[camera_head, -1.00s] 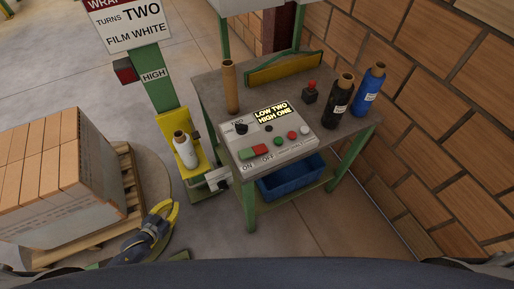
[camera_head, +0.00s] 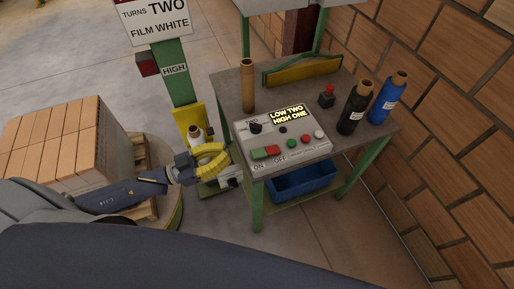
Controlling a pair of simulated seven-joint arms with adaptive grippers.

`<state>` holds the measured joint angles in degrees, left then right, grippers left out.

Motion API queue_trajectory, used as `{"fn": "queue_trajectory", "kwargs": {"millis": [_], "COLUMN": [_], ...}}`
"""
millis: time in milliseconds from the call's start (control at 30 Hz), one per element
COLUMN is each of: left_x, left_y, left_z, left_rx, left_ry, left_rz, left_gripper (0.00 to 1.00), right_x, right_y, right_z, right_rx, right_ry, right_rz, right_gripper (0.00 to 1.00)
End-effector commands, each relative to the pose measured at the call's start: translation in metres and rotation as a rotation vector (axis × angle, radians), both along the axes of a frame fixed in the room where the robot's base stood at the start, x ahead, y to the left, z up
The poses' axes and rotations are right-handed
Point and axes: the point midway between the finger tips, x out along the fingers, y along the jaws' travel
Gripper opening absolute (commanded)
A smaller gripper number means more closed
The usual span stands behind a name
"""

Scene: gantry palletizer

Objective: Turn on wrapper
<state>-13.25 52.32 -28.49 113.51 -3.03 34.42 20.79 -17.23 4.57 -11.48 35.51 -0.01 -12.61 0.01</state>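The grey control panel (camera_head: 300,149) lies on the workbench. It has a display (camera_head: 289,115) reading "LOW TWO HIGH ONE", a black selector knob (camera_head: 255,127), and several buttons. A pale grey switch box (camera_head: 230,177) is on the bench's left side. My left gripper (camera_head: 222,162), with yellow fingers, is at this box, left of the panel. I cannot tell whether it touches the box or how far its fingers are open. My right gripper is out of view.
A white film roll (camera_head: 197,136) stands on the yellow carriage by the green mast (camera_head: 176,86), partly hidden by my gripper. A brown tube (camera_head: 248,86), black roll (camera_head: 354,108) and blue roll (camera_head: 388,98) stand on the bench. A box-loaded pallet (camera_head: 143,153) is left; a brick wall (camera_head: 450,110) is right.

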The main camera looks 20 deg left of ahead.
Motion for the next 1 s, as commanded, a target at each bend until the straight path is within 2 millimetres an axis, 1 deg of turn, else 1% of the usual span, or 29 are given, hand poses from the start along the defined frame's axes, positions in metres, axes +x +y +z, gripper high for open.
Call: {"fn": "queue_trajectory", "kwargs": {"millis": [300, 467, 567, 1000], "left_x": [0.001, 0.007, 0.015, 0.060], "left_y": [-0.001, -0.008, -0.018, -0.076], "left_z": [0.000, 0.002, 0.005, 0.016], "left_rx": [0.000, -0.002, -0.003, -0.001], "left_ry": [0.000, -0.002, -0.003, -0.003], "left_rz": [0.001, 0.001, 0.000, 0.001], "left_gripper": [0.00, 0.00, 0.00, 0.00], "right_x": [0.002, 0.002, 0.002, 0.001], "right_y": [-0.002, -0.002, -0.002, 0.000], "right_z": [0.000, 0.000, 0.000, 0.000], "right_rx": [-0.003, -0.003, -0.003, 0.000], "right_ry": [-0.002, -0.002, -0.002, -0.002], "right_rz": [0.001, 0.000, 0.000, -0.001], "right_gripper": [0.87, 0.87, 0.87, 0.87]}}
